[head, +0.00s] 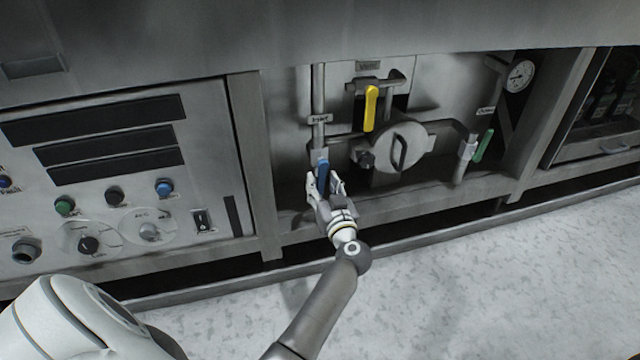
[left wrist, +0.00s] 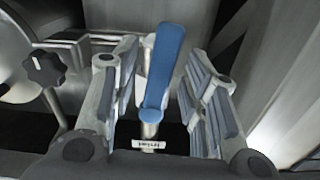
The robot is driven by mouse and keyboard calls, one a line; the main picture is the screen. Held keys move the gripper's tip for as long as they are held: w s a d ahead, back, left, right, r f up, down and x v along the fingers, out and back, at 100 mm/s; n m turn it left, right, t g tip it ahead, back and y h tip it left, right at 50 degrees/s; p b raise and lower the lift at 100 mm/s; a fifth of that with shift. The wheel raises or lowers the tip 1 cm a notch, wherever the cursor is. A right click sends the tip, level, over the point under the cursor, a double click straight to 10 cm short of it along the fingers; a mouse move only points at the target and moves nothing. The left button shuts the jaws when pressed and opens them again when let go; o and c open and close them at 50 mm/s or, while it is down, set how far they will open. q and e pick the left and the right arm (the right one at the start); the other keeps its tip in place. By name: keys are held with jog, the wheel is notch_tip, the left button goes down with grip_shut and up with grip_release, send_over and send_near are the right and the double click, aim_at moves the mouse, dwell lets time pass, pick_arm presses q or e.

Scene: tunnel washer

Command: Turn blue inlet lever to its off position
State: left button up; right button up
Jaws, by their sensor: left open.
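The blue inlet lever (head: 323,176) sits on the vertical pipe at the left of the recess and points roughly along the pipe. My left gripper (head: 325,188) is at the lever, with its fingers on both sides of it. In the left wrist view the blue lever (left wrist: 163,70) stands between the two open fingers of the left gripper (left wrist: 160,105), with a visible gap on each side. A small label (left wrist: 154,144) shows below the lever in that view. My right gripper is not in view.
A yellow lever (head: 370,108) hangs above and to the right, and a green lever (head: 483,146) is farther right. A round hatch (head: 402,147) with a handle lies between them. A control panel (head: 120,165) is on the left, and a gauge (head: 519,75) at upper right.

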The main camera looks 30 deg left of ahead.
pick_arm(q)
jog(key=shift+w+a, duration=0.1)
jog(key=shift+a, duration=0.05)
grip_shut()
jog(key=shift+r+p, duration=0.15)
jog(key=shift+p, duration=0.3)
